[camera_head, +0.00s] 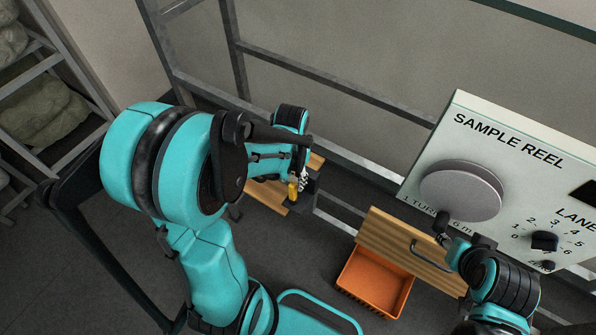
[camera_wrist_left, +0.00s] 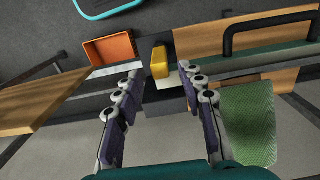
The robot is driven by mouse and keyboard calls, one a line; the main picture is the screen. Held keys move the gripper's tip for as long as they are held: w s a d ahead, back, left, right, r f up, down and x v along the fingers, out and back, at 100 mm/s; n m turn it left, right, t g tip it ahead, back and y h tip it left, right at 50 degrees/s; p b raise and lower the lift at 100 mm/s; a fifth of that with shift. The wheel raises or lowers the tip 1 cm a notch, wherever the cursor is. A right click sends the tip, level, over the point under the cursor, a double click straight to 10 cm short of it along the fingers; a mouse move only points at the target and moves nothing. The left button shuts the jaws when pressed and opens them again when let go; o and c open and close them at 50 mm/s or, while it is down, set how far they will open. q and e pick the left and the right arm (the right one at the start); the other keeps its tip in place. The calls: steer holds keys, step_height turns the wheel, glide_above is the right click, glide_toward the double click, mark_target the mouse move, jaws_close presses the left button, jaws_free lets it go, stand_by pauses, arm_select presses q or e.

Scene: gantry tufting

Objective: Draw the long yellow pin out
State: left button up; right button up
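The yellow pin (camera_wrist_left: 160,62) shows as a short yellow block at a metal edge in the left wrist view. It also shows in the head view (camera_head: 292,190), close by my left gripper (camera_head: 301,179). In the wrist view the left gripper (camera_wrist_left: 160,72) is open, with one finger on each side of the pin and a visible gap to each. The pin's shaft is hidden, so its length cannot be told. My right gripper (camera_head: 462,243) is beside the black crank knob (camera_head: 441,221) of the sample reel; its fingers are too small to read.
The sample reel panel (camera_head: 430,165) has a grey disc (camera_head: 460,191) and a lane dial (camera_head: 544,241). An orange bin (camera_head: 375,284) stands below a wooden drawer front with a handle (camera_head: 424,255). Metal frame rails run behind. A green textured patch (camera_wrist_left: 248,122) lies right of the left fingers.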

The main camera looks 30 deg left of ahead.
mark_target(293, 193)
arm_select(q)
steer(key=shift+s+f+b, duration=0.1)
steer(key=shift+f+b, duration=0.25)
steer(key=shift+f, duration=0.25)
step_height(293, 193, down, 6)
steer(key=b, duration=0.5)
steer(key=shift+f, duration=0.1)
steer(key=shift+f+b, duration=0.55)
steer(key=shift+b, duration=0.05)
steer(key=shift+r, duration=0.1)
steer(key=shift+c, duration=0.3)
jaws_close()
